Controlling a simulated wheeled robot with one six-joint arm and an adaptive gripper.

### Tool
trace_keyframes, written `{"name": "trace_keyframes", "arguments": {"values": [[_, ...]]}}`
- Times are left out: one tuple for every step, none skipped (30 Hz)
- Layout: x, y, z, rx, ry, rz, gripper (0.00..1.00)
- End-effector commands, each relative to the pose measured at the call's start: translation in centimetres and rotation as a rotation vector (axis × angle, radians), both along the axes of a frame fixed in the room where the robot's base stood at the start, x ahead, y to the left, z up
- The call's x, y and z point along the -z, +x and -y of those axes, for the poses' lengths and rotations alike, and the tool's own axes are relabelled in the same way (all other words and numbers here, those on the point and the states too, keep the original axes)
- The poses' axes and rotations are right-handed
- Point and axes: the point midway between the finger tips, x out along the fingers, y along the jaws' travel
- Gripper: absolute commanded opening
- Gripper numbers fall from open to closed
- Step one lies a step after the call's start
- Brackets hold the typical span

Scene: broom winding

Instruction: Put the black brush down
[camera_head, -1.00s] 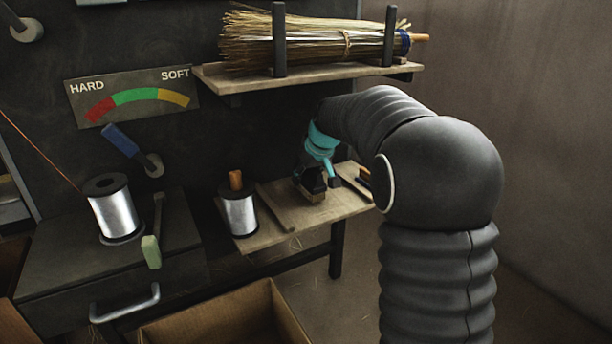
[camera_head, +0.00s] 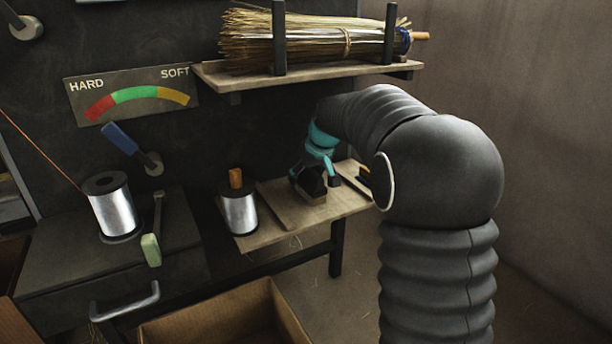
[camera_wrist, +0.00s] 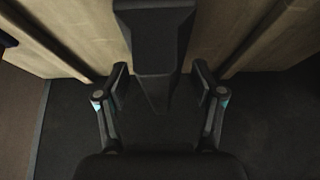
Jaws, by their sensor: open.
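The black brush (camera_head: 313,183), dark with a tan lower edge, rests on the low wooden shelf, right of a thin wooden divider. In the wrist view the brush (camera_wrist: 155,50) is a dark block with a tapering end, over pale boards. My gripper (camera_head: 306,172) is at the brush in the head view, partly hidden by its own wrist. In the wrist view my gripper (camera_wrist: 160,84) is open, one finger on each side of the brush, with a visible gap on both sides.
The low wooden shelf (camera_head: 265,233) has dividers and some small items at its right, partly hidden by my arm. A silver wire spool (camera_head: 240,214) stands left of the brush. A straw broom (camera_head: 310,42) lies on the upper shelf. An open cardboard box (camera_head: 215,315) is below.

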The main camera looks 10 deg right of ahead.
Motion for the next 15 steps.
{"name": "trace_keyframes", "arguments": {"values": [[-1.2,-0.1,0.0,0.0,0.0,0.002,0.68],[-1.4,-0.3,0.1,0.001,-0.001,0.003,0.68],[-2.0,-0.7,0.3,0.001,-0.001,0.003,0.68],[-1.7,-1.3,0.5,0.002,-0.001,0.002,0.68],[-1.5,-1.9,0.7,0.001,0.0,0.001,0.68],[-1.6,-2.7,1.0,0.002,0.0,0.001,0.68],[-1.6,-3.3,1.1,0.003,0.001,0.002,0.68],[-1.5,-3.9,1.3,0.003,0.001,0.001,0.68],[-1.6,-4.7,1.6,0.002,0.0,0.001,0.68],[-1.6,-5.2,1.8,0.002,0.0,0.001,0.68],[-1.5,-5.8,2.0,0.003,0.0,0.001,0.68],[-1.5,-6.6,2.2,0.003,0.0,0.001,0.68],[-1.5,-7.2,2.4,0.001,0.0,0.001,0.68],[-1.5,-7.7,2.5,0.002,0.0,0.001,0.68],[-1.5,-8.4,2.8,0.002,0.001,0.002,0.68]]}}
